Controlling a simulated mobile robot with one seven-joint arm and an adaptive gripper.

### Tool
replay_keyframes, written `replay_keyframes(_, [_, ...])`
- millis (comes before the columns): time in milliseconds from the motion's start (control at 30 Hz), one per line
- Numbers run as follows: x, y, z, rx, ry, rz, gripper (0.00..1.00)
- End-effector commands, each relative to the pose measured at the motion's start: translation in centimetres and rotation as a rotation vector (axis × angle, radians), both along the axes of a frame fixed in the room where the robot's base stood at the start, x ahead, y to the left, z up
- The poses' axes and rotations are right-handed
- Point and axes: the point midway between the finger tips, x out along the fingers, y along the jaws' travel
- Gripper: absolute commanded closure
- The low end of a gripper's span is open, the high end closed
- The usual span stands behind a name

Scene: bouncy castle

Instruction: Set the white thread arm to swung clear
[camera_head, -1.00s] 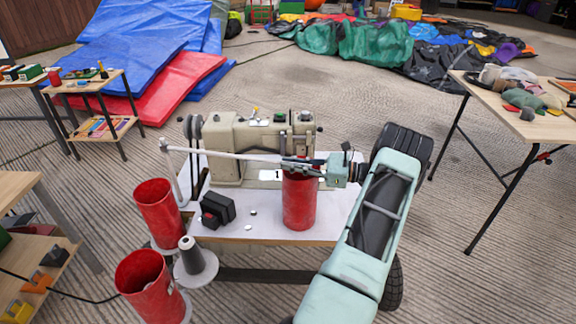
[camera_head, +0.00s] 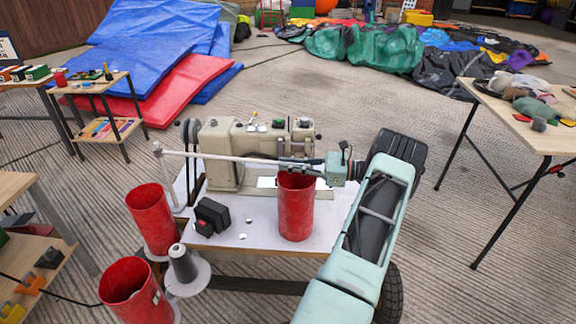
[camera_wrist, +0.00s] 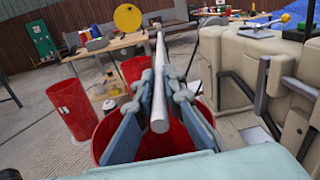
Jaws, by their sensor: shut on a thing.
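The white thread arm (camera_head: 222,156) is a thin rod running from a post (camera_head: 169,182) at the left of the table to my gripper (camera_head: 300,163). It passes in front of the beige sewing machine (camera_head: 226,150). In the wrist view the white thread arm (camera_wrist: 160,85) runs lengthwise between the two blue-grey fingers of my gripper (camera_wrist: 158,100), which are shut on it near its free end. A red cylinder (camera_head: 296,208) stands on the table directly below my gripper; the wrist view shows its open top (camera_wrist: 165,145).
The white sewing table (camera_head: 250,232) also holds a black box (camera_head: 212,215) with a red part. Two red bins (camera_head: 151,217) and a grey thread cone (camera_head: 183,265) stand at its left. A wooden table (camera_head: 520,120) is at right.

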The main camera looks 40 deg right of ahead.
Motion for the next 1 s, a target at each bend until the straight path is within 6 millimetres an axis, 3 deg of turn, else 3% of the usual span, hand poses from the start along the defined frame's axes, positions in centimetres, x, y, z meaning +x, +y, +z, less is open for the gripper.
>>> replay_keyframes(367, [-0.1,-0.1,0.0,0.0,0.001,-0.001,1.0])
replay_keyframes(400, [-0.1,-0.1,0.0,0.0,0.001,-0.001,0.87])
replay_keyframes(533, [0.0,0.0,0.0,-0.001,0.001,0.0,0.73])
replay_keyframes(867, [-0.2,-0.2,0.0,0.0,0.0,0.0,0.73])
replay_keyframes(1000, [-1.5,-1.1,0.0,-0.001,0.001,-0.002,0.73])
